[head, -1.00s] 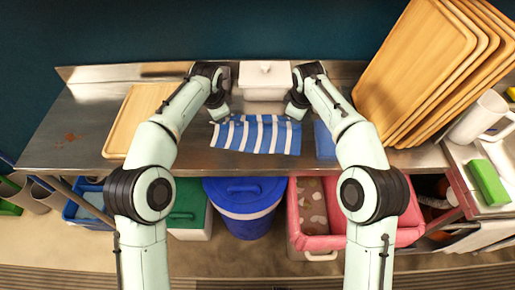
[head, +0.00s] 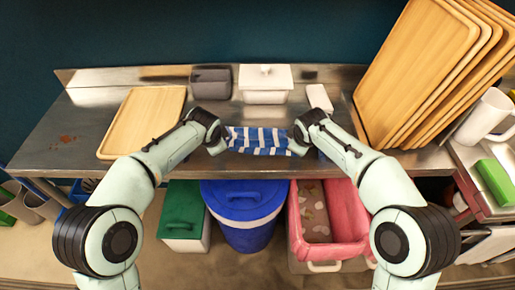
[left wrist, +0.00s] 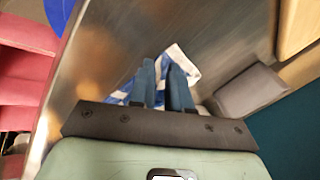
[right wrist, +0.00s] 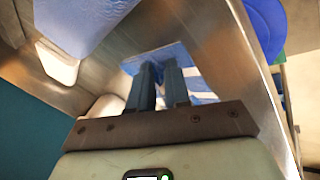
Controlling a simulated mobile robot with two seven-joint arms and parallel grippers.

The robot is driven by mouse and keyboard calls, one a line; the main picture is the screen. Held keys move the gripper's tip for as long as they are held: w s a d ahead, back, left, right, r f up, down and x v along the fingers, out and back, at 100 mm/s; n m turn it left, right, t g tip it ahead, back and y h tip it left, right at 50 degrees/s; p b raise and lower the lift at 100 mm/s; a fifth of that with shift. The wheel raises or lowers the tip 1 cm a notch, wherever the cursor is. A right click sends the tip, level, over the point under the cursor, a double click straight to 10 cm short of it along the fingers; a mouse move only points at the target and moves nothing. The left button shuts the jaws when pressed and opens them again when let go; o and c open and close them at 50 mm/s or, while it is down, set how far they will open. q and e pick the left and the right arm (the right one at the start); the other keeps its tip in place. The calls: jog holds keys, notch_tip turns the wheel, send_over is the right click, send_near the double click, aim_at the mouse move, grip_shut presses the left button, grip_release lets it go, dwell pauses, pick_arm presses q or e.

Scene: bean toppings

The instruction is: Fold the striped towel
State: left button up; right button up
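The blue-and-white striped towel (head: 258,141) lies bunched on the steel counter between my two grippers in the head view. My left gripper (head: 222,143) is at its left end and my right gripper (head: 297,144) at its right end. In the left wrist view, the left fingers (left wrist: 164,72) are nearly together, with towel cloth (left wrist: 182,62) around their tips. In the right wrist view, the right fingers (right wrist: 158,72) are also close together against the towel (right wrist: 168,54). Both appear shut on it. The exact pinch is hidden by the fingers.
Behind the towel stand a white lidded container (head: 265,94), a dark grey box (head: 211,83) and a small white item (head: 319,97). A wooden tray (head: 142,118) lies left, and tall wooden trays (head: 415,65) lean right. Bins (head: 244,205) stand below the front edge.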

pick_arm(q)
jog(key=o, duration=0.4)
jog(key=shift+d, duration=0.1)
pick_arm(e)
jog(key=o, duration=0.4)
pick_arm(q)
jog(key=shift+d, duration=0.1)
pick_arm(e)
jog(key=shift+a, duration=0.2)
pick_arm(q)
jog(key=shift+s+d, duration=0.1)
jog(key=shift+d, duration=0.05)
pick_arm(e)
jog(key=shift+s+a+f, duration=0.1)
